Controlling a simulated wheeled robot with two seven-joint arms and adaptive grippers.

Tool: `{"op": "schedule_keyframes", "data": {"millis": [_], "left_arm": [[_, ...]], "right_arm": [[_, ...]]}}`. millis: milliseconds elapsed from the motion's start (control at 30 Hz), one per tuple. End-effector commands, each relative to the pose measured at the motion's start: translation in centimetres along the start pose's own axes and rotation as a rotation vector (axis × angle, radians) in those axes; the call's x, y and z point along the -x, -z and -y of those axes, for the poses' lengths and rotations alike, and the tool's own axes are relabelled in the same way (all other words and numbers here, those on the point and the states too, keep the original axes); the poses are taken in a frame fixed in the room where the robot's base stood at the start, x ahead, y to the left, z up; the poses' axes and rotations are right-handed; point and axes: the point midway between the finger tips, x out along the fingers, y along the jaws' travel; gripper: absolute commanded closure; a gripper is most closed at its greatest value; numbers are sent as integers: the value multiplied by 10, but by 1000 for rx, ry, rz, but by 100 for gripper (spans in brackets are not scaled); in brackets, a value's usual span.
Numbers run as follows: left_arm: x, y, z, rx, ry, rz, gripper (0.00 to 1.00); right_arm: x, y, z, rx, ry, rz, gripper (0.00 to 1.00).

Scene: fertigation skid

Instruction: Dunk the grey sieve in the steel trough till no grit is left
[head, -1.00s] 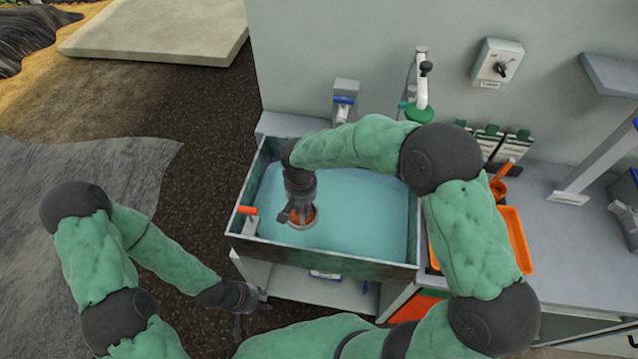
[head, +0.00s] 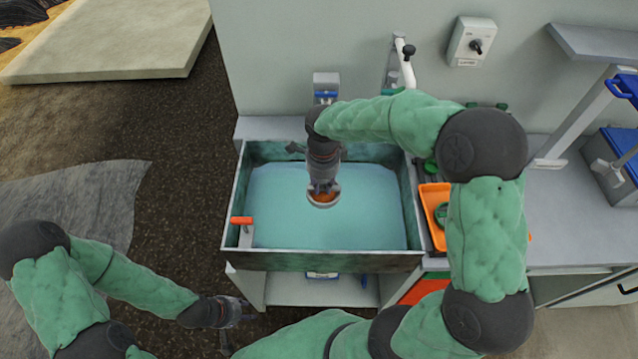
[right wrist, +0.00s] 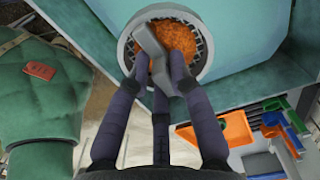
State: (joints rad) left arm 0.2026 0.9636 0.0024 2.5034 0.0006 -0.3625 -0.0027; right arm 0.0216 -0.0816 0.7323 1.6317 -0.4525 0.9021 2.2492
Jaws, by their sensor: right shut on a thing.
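The grey sieve (right wrist: 140,70) has a round rim, a dark mesh and orange grit (right wrist: 172,42) heaped in it. In the head view the sieve (head: 324,203) is over the middle of the steel trough (head: 325,260), which holds blue-green water (head: 370,215). I cannot tell whether its underside touches the water. My right gripper (right wrist: 160,85) is shut on the sieve's grey grip at the rim; the gripper also shows in the head view (head: 322,183). My left gripper (head: 238,318) is empty, fingers apart, low in front of the trough's left side.
An orange-handled tool (head: 242,221) sits at the trough's left wall. A white-headed tap (head: 405,65) and a blue-marked fitting (head: 326,90) are at the back wall. An orange tray (head: 434,215) is right of the trough, and a blue-lidded box (head: 622,150) is further right.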

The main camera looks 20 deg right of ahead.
Motion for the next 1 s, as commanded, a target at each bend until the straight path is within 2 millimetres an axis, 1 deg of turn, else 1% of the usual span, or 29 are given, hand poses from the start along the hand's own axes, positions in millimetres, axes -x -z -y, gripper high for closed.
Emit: {"op": "schedule_keyframes", "data": {"millis": [167, 767, 1000], "left_arm": [[-6, 0, 2, 0, 0, 0, 60], [-37, 1, 13, 0, 0, 0, 60], [-52, 2, 19, 0, 0, 0, 60]], "right_arm": [[-9, 1, 0, -8, -2, -1, 100], [-61, 0, 0, -5, -2, -1, 100], [-82, 0, 0, -5, -1, 0, 100]]}}
